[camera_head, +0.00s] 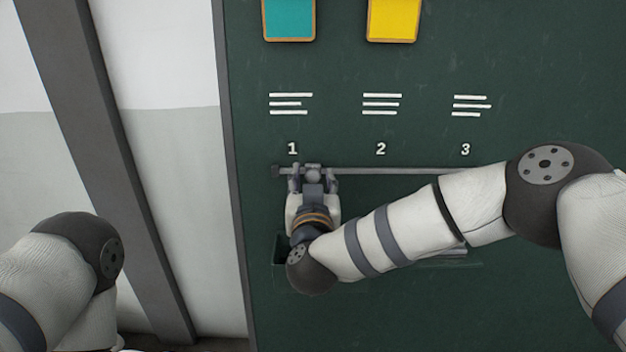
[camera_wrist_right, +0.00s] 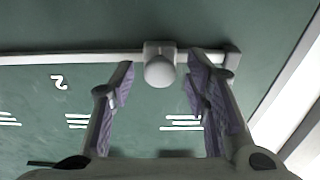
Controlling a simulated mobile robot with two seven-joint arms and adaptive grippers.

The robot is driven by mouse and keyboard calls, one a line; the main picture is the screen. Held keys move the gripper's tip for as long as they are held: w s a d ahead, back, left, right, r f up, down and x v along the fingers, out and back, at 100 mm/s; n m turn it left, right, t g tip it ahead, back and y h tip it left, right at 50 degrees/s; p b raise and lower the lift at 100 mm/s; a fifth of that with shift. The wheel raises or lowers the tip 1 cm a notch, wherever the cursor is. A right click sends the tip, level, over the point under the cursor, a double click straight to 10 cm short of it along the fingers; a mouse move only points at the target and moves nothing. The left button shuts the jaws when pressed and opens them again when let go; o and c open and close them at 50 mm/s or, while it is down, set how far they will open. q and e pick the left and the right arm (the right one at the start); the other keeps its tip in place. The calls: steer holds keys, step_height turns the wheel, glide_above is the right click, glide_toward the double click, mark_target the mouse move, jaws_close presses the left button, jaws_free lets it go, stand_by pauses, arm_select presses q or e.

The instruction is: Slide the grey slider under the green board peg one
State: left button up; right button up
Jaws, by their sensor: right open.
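The grey slider (camera_head: 313,172) sits on a thin grey rail (camera_head: 400,171) across the green board (camera_head: 520,60). It is near the rail's left end, below and slightly right of the white number 1 (camera_head: 292,149). My right gripper (camera_head: 313,183) is at the slider with its fingers apart. In the wrist view, the slider's round knob (camera_wrist_right: 160,71) lies between the open fingertips (camera_wrist_right: 161,63), with a visible gap on each side. The number 1 is hidden there. My left arm shows at the lower left of the head view, but its gripper does not.
Numbers 2 (camera_head: 381,149) and 3 (camera_head: 465,149) stand above the rail farther right. A teal panel (camera_head: 289,18) and a yellow panel (camera_head: 393,18) are at the top. A dark tray (camera_head: 281,250) below the rail is partly hidden by my right arm. The rail has an end block (camera_wrist_right: 232,60).

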jaws_close()
steer(key=a, duration=0.4)
steer(key=shift+a+b, duration=0.25)
steer(key=shift+b, duration=0.05)
steer(key=shift+r, duration=0.1)
jaws_free()
steer(key=shift+a, duration=0.1)
steer(key=s, duration=1.2)
